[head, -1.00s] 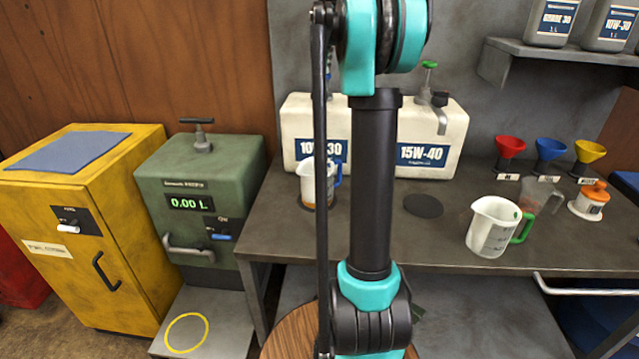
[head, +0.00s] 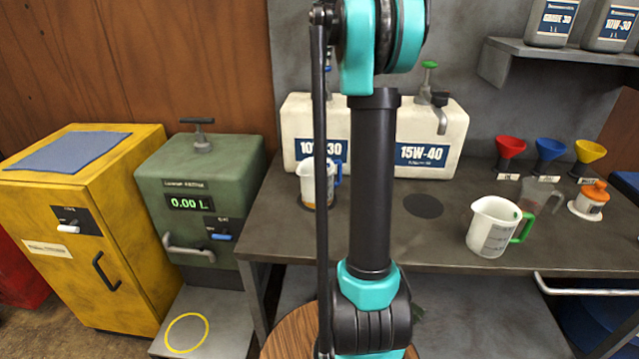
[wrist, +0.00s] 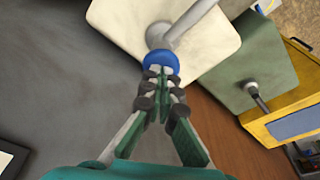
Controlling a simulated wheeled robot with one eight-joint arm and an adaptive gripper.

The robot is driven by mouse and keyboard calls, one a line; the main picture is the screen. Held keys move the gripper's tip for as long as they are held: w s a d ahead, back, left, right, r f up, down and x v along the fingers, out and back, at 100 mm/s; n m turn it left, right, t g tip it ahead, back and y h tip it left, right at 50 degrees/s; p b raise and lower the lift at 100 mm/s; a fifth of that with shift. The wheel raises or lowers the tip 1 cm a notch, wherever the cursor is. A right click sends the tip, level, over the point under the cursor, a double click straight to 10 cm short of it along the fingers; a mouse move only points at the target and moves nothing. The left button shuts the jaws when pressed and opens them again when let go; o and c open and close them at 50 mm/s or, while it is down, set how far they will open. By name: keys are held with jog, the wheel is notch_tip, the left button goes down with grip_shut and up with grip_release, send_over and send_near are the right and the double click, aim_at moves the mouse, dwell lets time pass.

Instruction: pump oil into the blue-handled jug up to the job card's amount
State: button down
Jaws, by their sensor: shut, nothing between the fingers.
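The blue-handled jug (head: 308,187) stands upright on the bench in front of the white 10W-30 container (head: 298,112), partly hidden by my arm. Amber oil shows in its lower part; the exact level cannot be read. The container's blue pump top (head: 329,58) is mostly hidden behind my arm in the head view. In the wrist view the round blue pump top (wrist: 160,60) lies right at the tips of my gripper (wrist: 164,78), with the grey spout (wrist: 188,22) beyond. My gripper is shut and empty; contact with the pump top cannot be told. No readable job card shows.
The white 15W-40 container (head: 432,130) has a green-topped pump. A green-handled jug (head: 492,228), coloured funnels (head: 550,148) and an orange-topped container (head: 589,202) stand to the right. A green unit (head: 200,185) reading 0.00 L and a yellow cabinet (head: 85,220) stand left.

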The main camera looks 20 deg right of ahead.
jog(key=shift+r, duration=2.1)
jog(key=shift+f, duration=0.2)
jog(key=shift+f, duration=3.1)
jog(key=shift+r, duration=3.3)
jog(key=shift+r, duration=3)
